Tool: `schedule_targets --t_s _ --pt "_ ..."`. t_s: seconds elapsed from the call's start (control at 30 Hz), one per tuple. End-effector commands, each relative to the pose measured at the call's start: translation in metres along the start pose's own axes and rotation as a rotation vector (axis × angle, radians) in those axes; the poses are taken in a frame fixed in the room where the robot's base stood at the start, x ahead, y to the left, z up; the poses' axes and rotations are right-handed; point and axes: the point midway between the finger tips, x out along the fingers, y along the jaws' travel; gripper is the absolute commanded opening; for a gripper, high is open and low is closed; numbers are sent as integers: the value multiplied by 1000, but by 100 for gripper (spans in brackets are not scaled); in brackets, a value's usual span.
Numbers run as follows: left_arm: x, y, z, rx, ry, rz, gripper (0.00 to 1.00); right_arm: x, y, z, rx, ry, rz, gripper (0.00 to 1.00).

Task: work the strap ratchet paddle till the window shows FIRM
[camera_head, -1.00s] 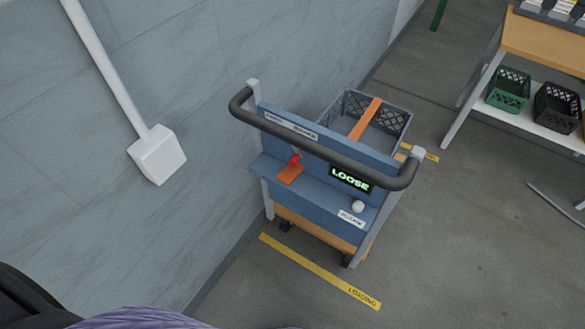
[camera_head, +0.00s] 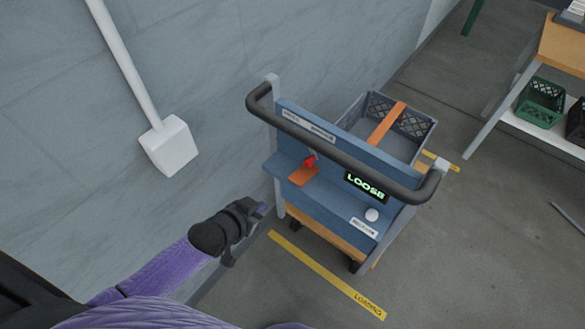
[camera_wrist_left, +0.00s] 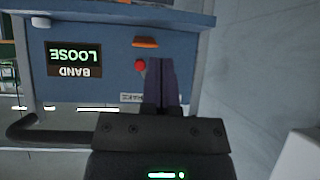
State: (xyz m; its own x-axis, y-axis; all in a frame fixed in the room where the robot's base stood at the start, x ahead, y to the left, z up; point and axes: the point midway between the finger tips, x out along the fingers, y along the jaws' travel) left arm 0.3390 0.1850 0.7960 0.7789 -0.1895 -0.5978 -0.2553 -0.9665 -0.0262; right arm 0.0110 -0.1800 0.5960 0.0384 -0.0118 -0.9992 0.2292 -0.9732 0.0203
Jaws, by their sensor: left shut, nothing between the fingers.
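The ratchet station is a blue panel (camera_head: 335,205) on a push cart. A red knob (camera_head: 310,160) stands above an orange piece (camera_head: 303,176) at its left; I cannot tell which part is the paddle. The dark window (camera_head: 366,187) reads LOOSE in green. In the left wrist view the picture is upside down: the window (camera_wrist_left: 74,58) reads BAND LOOSE, and the red knob (camera_wrist_left: 140,65) is just left of my fingers. My left gripper (camera_head: 263,208) is shut and empty, left of and below the knob, apart from it in the head view. My right gripper is out of view.
The cart's dark handlebar (camera_head: 340,158) runs across above the panel. A white knob (camera_head: 372,215) sits at lower right. A grey crate (camera_head: 424,130) with an orange strap (camera_head: 388,123) is behind. The wall (camera_head: 230,90) is close on the left; floor is free at right.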

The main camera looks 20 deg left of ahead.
Motion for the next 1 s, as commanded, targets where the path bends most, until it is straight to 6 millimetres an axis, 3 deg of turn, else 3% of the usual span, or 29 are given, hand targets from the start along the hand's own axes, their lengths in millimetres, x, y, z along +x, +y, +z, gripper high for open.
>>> schedule_targets --t_s 0.03,0.1,0.23,0.63,1.0 --pt "-2 3 -25 10 58 23 0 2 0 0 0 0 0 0" --pt "-7 8 -53 18 123 54 0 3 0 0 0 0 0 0" --pt "-14 15 -78 24 181 88 0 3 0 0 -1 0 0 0" --pt "-8 16 -81 24 188 91 0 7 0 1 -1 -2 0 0" --pt "68 24 -91 23 186 91 0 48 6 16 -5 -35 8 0"
